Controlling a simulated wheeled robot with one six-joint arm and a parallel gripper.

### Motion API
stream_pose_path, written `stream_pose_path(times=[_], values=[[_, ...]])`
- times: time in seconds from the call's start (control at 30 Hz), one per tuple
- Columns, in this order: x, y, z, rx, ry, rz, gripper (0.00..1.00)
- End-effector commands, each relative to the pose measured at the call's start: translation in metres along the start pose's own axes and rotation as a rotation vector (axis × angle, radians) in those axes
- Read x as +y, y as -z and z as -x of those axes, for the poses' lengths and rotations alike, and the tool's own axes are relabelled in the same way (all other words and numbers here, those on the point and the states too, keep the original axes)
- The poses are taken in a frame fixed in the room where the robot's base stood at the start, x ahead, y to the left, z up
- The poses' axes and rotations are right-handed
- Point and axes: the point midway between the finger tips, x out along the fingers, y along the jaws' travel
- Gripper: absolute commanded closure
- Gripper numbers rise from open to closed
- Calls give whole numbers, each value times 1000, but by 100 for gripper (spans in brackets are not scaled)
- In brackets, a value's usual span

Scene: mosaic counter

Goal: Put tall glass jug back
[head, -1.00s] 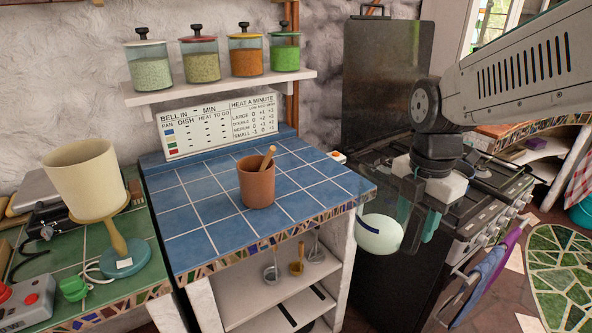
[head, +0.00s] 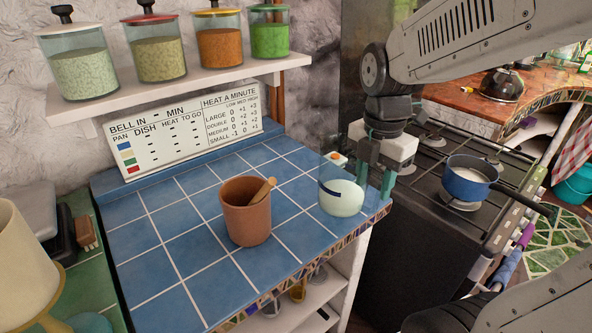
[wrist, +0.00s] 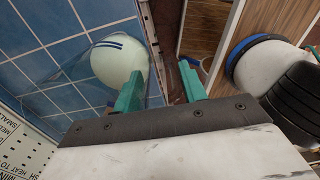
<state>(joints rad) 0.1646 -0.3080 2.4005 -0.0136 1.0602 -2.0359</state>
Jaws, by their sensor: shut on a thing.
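The tall glass jug (head: 341,200) is clear, with a pale green rounded lower part and a dark blue stripe. My gripper (head: 376,186) is shut on the jug at its right side; the exact grip is hard to see through the clear glass. The jug is over the right front part of the blue tiled counter (head: 165,228); I cannot tell whether its base touches the tiles. In the wrist view the jug (wrist: 118,66) lies beside the left green finger, with blue tiles behind it.
A terracotta pot (head: 246,220) with a wooden utensil stands left of the jug. The sign (head: 185,135) stands at the back, below a shelf of jars (head: 155,50). A blue saucepan (head: 467,182) sits on the stove at right. The counter's left and back tiles are clear.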

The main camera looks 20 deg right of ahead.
Motion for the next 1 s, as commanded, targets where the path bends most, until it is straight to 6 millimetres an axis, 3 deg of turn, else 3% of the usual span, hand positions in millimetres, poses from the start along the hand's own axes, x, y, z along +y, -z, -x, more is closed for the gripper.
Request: stream_pose_path(times=[0.3,0.5,0.73,1.0], values=[[84,11,-7,1,2,6,100],[124,16,-10,0,1,5,100],[137,18,-14,0,0,3,100],[137,18,-45,1,1,3,100]])
